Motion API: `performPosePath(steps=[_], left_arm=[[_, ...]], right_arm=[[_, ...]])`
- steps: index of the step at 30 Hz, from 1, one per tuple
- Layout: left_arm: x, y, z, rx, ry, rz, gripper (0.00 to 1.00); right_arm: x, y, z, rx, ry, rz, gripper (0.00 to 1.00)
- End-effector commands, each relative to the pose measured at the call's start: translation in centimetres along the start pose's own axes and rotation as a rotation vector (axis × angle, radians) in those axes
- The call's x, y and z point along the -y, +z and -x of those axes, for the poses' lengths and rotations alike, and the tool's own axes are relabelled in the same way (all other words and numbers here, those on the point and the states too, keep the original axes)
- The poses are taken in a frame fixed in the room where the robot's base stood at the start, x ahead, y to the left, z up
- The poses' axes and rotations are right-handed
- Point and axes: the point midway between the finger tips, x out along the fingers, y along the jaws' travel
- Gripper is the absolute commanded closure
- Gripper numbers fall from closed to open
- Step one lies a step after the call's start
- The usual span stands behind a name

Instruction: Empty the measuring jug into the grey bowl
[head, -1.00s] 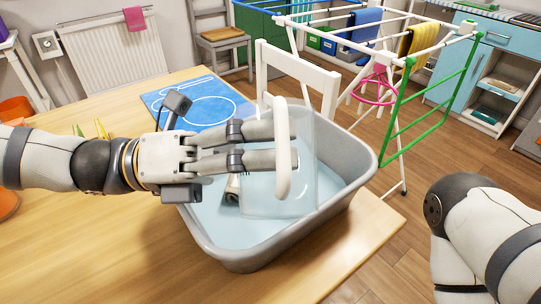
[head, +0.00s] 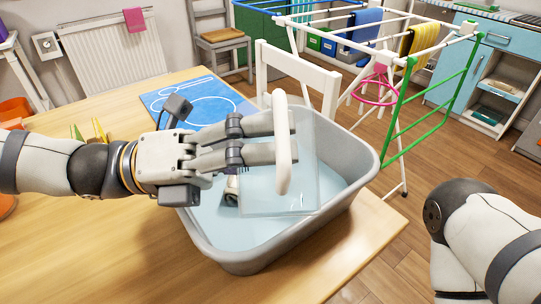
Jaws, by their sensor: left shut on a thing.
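The measuring jug (head: 305,175) is clear, with a white handle (head: 281,145). My left gripper (head: 283,141) is shut on the handle and holds the jug over the grey bowl. The grey bowl (head: 243,262) is a large tub near the table's right edge, with a pale blue inside that could be liquid. A small dark and light object (head: 231,190) shows in the bowl, partly hidden by my gripper and the jug. I cannot tell what is in the jug. My right arm shows at the right, but its gripper is out of view.
The wooden table (head: 90,255) is clear at front left. A blue mat (head: 200,100) with white outlines lies behind the bowl. Orange containers (head: 14,112) stand at far left. A white chair (head: 300,72) and a drying rack (head: 400,125) stand beyond the table.

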Motion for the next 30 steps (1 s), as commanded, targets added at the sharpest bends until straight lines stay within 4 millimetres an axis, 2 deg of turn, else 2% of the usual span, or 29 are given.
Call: performPosePath(steps=[30], left_arm=[[-0.32, 0.13, 0.07, 0.023, -0.001, 0.114, 0.8]], right_arm=[[-0.02, 0.18, -0.87, 0.017, 0.001, 0.001, 0.19]])
